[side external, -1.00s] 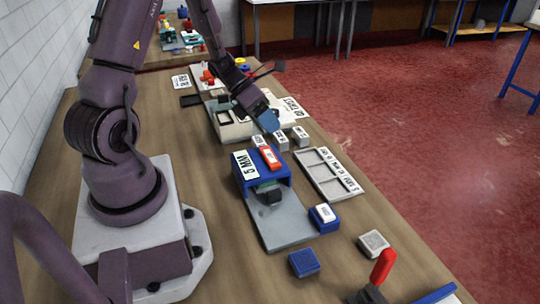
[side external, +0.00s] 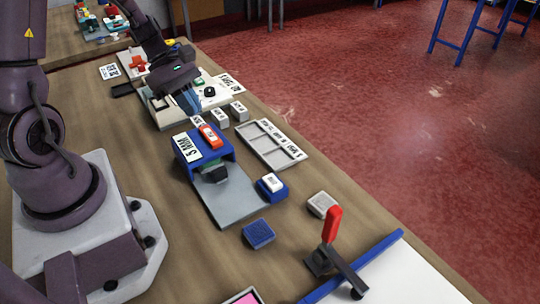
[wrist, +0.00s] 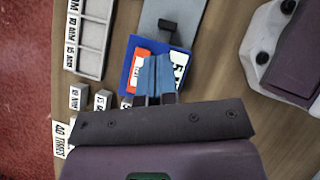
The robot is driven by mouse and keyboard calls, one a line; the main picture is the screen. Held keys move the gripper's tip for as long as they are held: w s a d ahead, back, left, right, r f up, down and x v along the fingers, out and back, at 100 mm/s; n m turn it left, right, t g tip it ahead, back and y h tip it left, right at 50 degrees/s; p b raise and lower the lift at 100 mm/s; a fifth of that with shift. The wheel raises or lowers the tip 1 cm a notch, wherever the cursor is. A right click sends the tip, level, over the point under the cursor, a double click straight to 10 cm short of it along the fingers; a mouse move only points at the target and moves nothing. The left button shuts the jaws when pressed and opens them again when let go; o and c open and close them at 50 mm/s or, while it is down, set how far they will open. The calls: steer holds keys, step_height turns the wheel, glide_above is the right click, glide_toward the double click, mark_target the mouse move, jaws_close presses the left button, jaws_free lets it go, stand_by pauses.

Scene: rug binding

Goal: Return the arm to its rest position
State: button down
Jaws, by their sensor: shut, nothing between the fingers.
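My gripper (side external: 188,103) hangs from my bent arm above the far part of the wooden bench, just beyond the blue fixture. It holds nothing. In the wrist view, the blue fingers of my gripper (wrist: 153,80) are together and overlap the view of the blue fixture (wrist: 128,80) below. The fixture (side external: 213,157) carries a red-orange piece (side external: 210,136) and a white "5 MM" label (side external: 188,148) on top, and a grey plate (side external: 236,200) extends from it. My fingers look apart from the bench items, but their exact height is hard to tell.
Small grey-white blocks (side external: 239,111) and a compartment tray (side external: 271,146) sit right of the fixture. A pale machine (side external: 167,112) stands behind my gripper. Blue blocks (side external: 259,233) and a red-handled clamp (side external: 332,225) are nearer. Bare bench lies between my base and the fixture.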

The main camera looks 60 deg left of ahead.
steer(key=s+d+r+m+t+y, duration=0.1)
steer(key=s+d+r+m+y, duration=0.2)
steer(key=r+m, duration=0.6)
steer(key=s+d+r+m+t+y, duration=0.2)
steer(key=d+r+m, duration=0.6)
steer(key=m, duration=0.6)
steer(key=shift+s+r+y, duration=0.75)
steer(key=shift+s+y, duration=0.05)
steer(key=shift+s, duration=0.15)
